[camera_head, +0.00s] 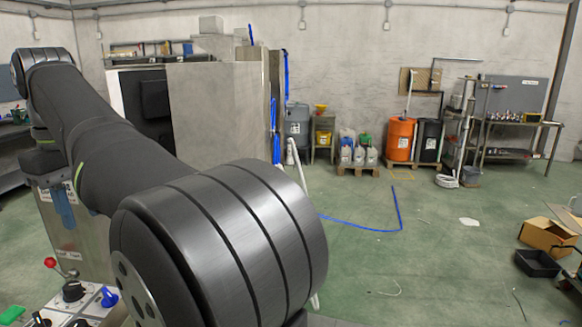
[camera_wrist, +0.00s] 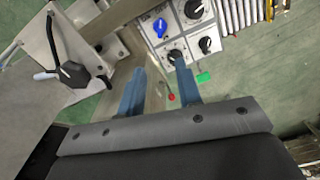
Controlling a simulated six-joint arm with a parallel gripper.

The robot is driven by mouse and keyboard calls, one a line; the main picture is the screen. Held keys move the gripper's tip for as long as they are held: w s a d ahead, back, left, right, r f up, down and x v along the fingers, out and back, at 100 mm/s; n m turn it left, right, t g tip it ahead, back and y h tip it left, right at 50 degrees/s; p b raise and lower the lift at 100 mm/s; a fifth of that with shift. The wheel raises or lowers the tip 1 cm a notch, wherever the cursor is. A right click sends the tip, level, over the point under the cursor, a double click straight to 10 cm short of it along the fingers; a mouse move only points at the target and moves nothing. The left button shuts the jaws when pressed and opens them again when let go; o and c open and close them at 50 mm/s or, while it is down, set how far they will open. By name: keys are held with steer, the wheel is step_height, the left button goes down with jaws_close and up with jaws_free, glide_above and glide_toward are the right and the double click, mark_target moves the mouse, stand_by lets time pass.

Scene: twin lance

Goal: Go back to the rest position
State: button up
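My gripper (camera_wrist: 158,66) shows in the wrist view as two blue fingers with a clear gap between them. It is open and nothing is held in it. The fingers point toward a panel of knobs and appear apart from it, though the exact height cannot be told. In the head view my arm crosses the left half, and one blue finger shows beside the machine at lower left. The other finger cannot be made out there.
The panel has a blue knob (camera_wrist: 160,28) and several black knobs. A red-ball lever (camera_head: 50,262) and a green block (camera_wrist: 203,78) are close by. A metal bracket with a black knob (camera_wrist: 73,73) stands left of the fingers. Open green floor (camera_head: 440,235) lies to the right.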

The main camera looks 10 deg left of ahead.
steer(key=f+n, duration=0.1)
steer(key=f, duration=0.2)
steer(key=f+n, duration=0.2)
steer(key=f, duration=0.1)
steer(key=f+n, duration=0.1)
steer(key=f, duration=0.2)
steer(key=shift+w+a+f+n, duration=0.2)
steer(key=shift+a+n, duration=0.1)
steer(key=shift+n, duration=0.1)
stand_by(1.6)
